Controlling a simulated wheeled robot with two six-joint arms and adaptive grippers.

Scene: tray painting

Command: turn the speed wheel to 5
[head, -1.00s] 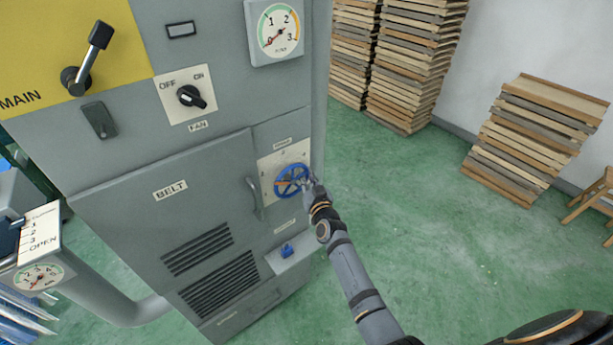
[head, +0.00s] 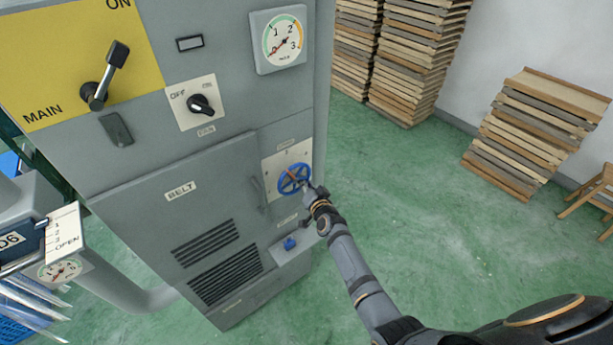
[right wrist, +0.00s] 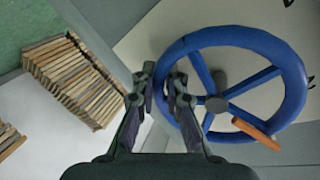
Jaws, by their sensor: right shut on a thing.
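The blue speed wheel (head: 284,187) sits on a pale plate (head: 301,153) on the grey machine's front. The plate's numbers are too small to read. My right gripper (head: 308,188) is at the wheel's right side. In the right wrist view, the blue wheel (right wrist: 292,72) shows spokes, a dark hub and an orange bar (right wrist: 255,132) near the rim. There my right gripper (right wrist: 160,82) is shut on the rim, one finger on each side. In the head view the orange part lies towards the wheel's upper left. My left gripper is not in view.
A fan knob (head: 200,105), a main lever (head: 105,78) and a gauge (head: 281,39) are on the machine above. A belt door handle (head: 258,195) and a blue knob (head: 289,244) are close to the wheel. Stacked boards (head: 530,130) stand right; green floor between is clear.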

